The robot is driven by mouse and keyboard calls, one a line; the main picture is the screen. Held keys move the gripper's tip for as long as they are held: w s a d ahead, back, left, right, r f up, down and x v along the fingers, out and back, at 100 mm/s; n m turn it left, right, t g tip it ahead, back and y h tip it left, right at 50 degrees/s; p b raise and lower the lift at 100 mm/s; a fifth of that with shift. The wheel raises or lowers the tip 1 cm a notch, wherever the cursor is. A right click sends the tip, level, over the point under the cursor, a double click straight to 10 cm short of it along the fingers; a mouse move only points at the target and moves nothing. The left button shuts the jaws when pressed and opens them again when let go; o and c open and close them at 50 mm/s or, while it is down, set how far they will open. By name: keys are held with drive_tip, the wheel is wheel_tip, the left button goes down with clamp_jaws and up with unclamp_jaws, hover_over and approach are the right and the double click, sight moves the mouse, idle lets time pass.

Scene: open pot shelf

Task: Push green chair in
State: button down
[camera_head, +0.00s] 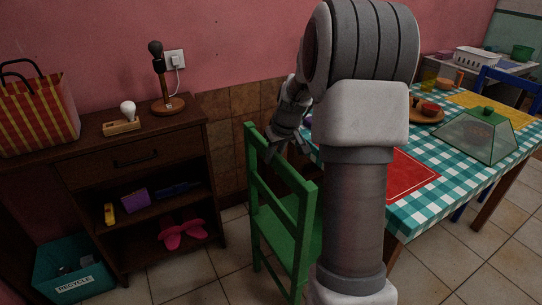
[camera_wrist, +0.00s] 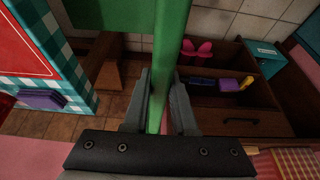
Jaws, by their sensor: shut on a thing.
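The green chair (camera_head: 282,222) stands between the dark wooden cabinet and the table, with its back turned to the left and its seat toward the table (camera_head: 419,207). My arm hides part of its seat and front. My gripper (camera_head: 272,150) is at the top of the chair back, near the far post. In the wrist view, my gripper (camera_wrist: 159,100) has one finger on each side of a green bar of the chair (camera_wrist: 171,45) and is shut on it. The table, with a teal checked cloth, also shows at the left of the wrist view (camera_wrist: 82,85).
The dark cabinet (camera_head: 140,165) stands close on the left, with a lamp (camera_head: 165,85) and a striped bag (camera_head: 37,112) on top. A recycle bin (camera_head: 72,268) is on the floor. A tiled wall is behind the chair. Tiled floor (camera_head: 215,255) is free between cabinet and chair.

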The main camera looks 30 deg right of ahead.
drive_tip(key=shift+d, duration=0.4)
drive_tip(key=c, duration=0.7)
unclamp_jaws()
drive_tip(key=shift+a+r, duration=0.1)
drive_tip(key=shift+s+r, duration=0.1)
drive_tip(key=shift+r, duration=0.2)
drive_tip(key=p+v, duration=0.4)
drive_tip(key=v, duration=1.2)
drive_tip(key=shift+s+r, duration=0.25)
